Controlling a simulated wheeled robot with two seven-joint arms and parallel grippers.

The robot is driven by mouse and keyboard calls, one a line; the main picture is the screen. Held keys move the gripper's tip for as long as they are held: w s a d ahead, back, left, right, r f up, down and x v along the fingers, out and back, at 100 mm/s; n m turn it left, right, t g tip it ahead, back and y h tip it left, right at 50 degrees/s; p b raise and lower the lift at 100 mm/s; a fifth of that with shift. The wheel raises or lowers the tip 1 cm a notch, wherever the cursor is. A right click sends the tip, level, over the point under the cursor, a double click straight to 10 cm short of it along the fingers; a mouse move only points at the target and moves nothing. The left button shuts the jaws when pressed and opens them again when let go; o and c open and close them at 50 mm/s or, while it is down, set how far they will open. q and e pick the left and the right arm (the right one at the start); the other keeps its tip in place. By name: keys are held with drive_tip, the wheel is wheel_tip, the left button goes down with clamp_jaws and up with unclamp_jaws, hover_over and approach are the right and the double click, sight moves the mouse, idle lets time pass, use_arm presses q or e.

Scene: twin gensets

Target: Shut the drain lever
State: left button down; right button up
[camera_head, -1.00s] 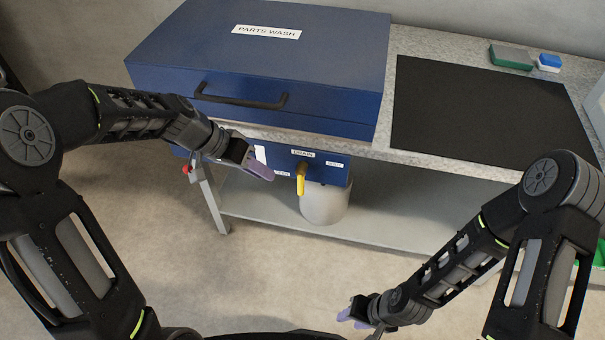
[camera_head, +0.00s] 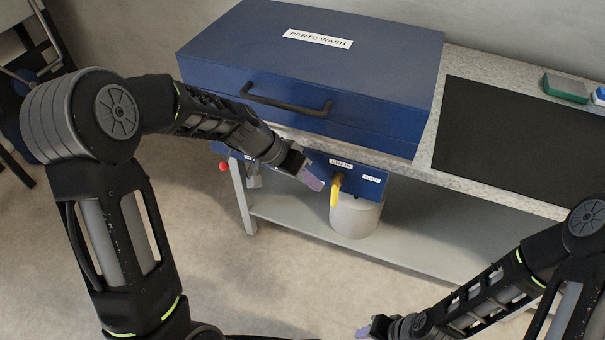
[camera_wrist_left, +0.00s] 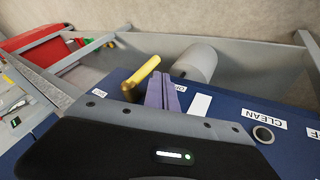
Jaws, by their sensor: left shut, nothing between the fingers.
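The drain lever (camera_head: 334,192) is a yellow handle on a brass valve, hanging roughly straight down from the blue panel under the parts washer. A DRAIN label is above it and a SHUT label (camera_head: 371,178) is to its right. My left gripper (camera_head: 317,184) is shut and empty, its purple fingers just left of the lever. In the left wrist view the lever (camera_wrist_left: 143,76) stands just left of the purple fingers (camera_wrist_left: 163,92); I cannot tell whether they touch. My right gripper (camera_head: 363,333) is low at the bottom edge, partly cut off; its jaws are unclear.
The blue parts washer (camera_head: 300,65) sits on a speckled worktop above the panel. A pale bucket (camera_head: 355,217) stands on the grey lower shelf (camera_head: 420,244) below the lever. A black mat (camera_head: 525,140) lies to the right. Open floor is in front.

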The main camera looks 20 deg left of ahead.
sight(336, 191)
use_arm(q)
drive_tip(key=x, duration=0.3)
drive_tip(key=shift+w+d+f, duration=0.15)
drive_tip(key=shift+d+f, duration=0.05)
drive_tip(key=shift+f, duration=0.1)
use_arm(e)
drive_tip(key=shift+f, duration=0.15)
drive_tip(key=shift+f, duration=0.1)
